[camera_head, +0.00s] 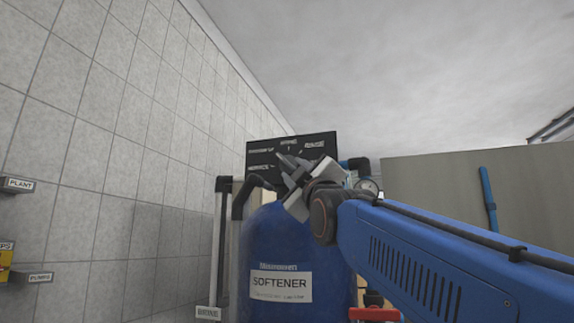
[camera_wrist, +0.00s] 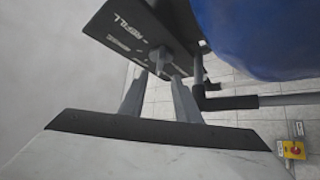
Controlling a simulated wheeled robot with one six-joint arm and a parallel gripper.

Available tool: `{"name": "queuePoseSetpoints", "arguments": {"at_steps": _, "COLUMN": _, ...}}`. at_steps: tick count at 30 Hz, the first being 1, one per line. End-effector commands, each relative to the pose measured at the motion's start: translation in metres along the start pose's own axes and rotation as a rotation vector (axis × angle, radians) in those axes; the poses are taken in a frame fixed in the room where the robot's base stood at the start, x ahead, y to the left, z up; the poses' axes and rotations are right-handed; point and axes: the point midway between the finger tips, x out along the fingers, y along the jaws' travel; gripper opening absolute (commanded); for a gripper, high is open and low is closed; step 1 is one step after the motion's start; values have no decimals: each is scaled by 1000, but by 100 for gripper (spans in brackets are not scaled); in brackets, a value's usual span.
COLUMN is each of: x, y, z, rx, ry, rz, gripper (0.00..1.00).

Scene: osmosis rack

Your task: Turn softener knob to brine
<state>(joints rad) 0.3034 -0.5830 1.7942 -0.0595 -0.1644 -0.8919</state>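The softener is a blue tank (camera_head: 290,245) with a white SOFTENER label, and it also shows in the wrist view (camera_wrist: 250,40). A black control panel (camera_head: 322,139) stands on top, with white words around a dial; BRINE is at the top and RINSE at upper right. The panel fills the upper middle of the wrist view (camera_wrist: 120,25), where REFILL can be read. My gripper (camera_head: 284,163) is at the panel's face, and its two fingers stand apart in the wrist view (camera_wrist: 160,76).
A tiled wall with signs (camera_head: 18,185) is at left. A yellow box with a red button (camera_wrist: 292,149) is low right.

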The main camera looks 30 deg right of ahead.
Motion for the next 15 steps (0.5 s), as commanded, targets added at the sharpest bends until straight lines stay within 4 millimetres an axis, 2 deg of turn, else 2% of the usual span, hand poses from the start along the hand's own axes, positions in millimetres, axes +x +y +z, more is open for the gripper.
{"name": "queuePoseSetpoints", "arguments": {"at_steps": 9, "x": 49, "y": -1, "z": 1, "rx": 1, "ry": -1, "rz": -1, "gripper": 30}}
{"name": "queuePoseSetpoints", "arguments": {"at_steps": 15, "x": 69, "y": 0, "z": 0, "rx": 1, "ry": 0, "rz": -1, "gripper": 30}}
